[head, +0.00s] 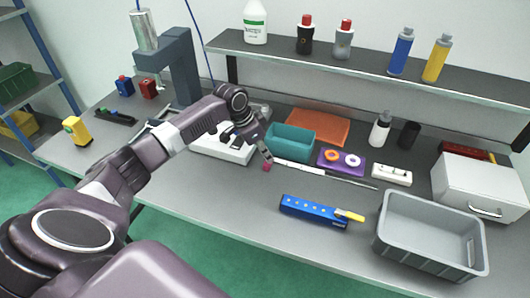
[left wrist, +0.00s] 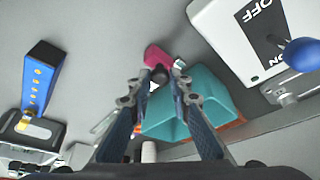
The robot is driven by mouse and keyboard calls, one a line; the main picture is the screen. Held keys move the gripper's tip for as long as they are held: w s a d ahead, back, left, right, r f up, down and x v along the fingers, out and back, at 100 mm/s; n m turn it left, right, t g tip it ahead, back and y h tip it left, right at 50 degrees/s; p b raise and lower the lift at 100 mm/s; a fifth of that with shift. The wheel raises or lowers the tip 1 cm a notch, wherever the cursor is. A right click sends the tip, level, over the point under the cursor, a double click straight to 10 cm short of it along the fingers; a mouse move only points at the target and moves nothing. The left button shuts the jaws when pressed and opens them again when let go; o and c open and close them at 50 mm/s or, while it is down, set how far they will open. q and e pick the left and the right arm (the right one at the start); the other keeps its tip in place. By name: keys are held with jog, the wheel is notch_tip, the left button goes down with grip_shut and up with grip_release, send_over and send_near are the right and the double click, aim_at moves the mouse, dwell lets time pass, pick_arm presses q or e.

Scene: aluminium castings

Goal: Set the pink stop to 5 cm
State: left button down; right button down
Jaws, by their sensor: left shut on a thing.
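The pink stop (head: 267,167) sits at the left end of a thin metal rail (head: 318,171) that lies on the bench, running to the right. My left gripper (head: 268,157) reaches down to the stop from above. In the left wrist view the pink stop (left wrist: 154,54) shows just beyond the fingertips of my left gripper (left wrist: 160,76), which are closed in on it. The fingers hide part of the stop and rail. I cannot read any scale marks. My right gripper is not in view.
A teal bin (head: 290,142) stands just behind the rail, close to my gripper. A white switch box (head: 225,146) is to the left. A blue block with a yellow end (head: 312,212) lies in front, and a grey crate (head: 430,235) is at the right. The front left bench is clear.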

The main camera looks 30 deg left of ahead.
pick_arm(q)
jog(key=d, duration=0.2)
jog(key=w+d+p, duration=0.1)
jog(key=d, duration=0.1)
jog(key=shift+d+r+p, duration=0.15)
jog(key=shift+d+p, duration=0.1)
jog(key=shift+p, duration=0.05)
jog(key=shift+w+d, duration=0.1)
jog(key=shift+d, duration=0.15)
jog(key=c, duration=2.1)
grip_release()
jog(key=o, duration=0.3)
jog(key=shift+a, duration=0.15)
jog(key=shift+o, duration=0.2)
jog(key=v, duration=1.1)
jog(key=shift+s+r, duration=0.2)
jog(key=shift+r, duration=0.15)
jog(key=shift+a, duration=0.1)
